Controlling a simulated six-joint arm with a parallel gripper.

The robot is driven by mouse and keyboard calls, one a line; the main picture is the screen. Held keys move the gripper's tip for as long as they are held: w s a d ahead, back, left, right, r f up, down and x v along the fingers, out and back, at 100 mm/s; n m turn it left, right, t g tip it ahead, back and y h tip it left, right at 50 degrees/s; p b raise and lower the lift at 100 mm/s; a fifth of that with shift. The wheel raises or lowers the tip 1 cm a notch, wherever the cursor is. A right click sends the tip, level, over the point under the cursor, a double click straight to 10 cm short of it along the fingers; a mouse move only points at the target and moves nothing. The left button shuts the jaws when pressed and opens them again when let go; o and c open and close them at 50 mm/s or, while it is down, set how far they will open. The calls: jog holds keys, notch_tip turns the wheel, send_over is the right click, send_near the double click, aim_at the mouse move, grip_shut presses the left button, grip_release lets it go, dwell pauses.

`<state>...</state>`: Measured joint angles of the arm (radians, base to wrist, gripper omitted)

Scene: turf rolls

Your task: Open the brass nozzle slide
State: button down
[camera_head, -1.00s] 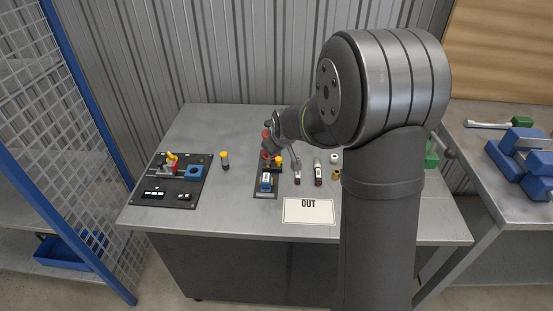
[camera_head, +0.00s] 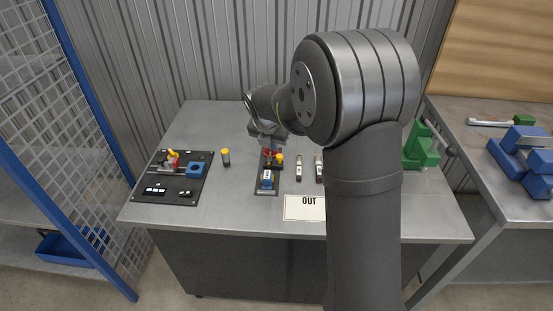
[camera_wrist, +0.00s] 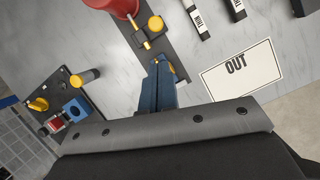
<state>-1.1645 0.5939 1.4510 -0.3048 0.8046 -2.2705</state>
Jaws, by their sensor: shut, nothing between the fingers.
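A black plate (camera_head: 261,189) lies mid-bench; it also shows in the wrist view (camera_wrist: 177,70). It bears a red part (camera_wrist: 118,5), a yellow round knob (camera_wrist: 155,23) and a small brass-coloured piece (camera_wrist: 147,44), which may be the nozzle slide. I cannot tell its position surely. In the head view the gripper body covers the plate's rear.
A black panel (camera_head: 160,191) with red, yellow and blue parts lies left. A yellow-capped cylinder (camera_head: 226,158) stands between. An OUT card (camera_head: 303,208) lies front right of the plate, below labelled pieces (camera_head: 298,169). A green object (camera_head: 422,148) stands right.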

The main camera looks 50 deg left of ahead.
aim_at(278, 158)
jog(key=shift+n, duration=0.3)
jog(key=x, duration=1)
jog(key=shift+w+a+r, duration=0.1)
jog(key=shift+w+a, duration=0.4)
jog(key=shift+w, duration=0.1)
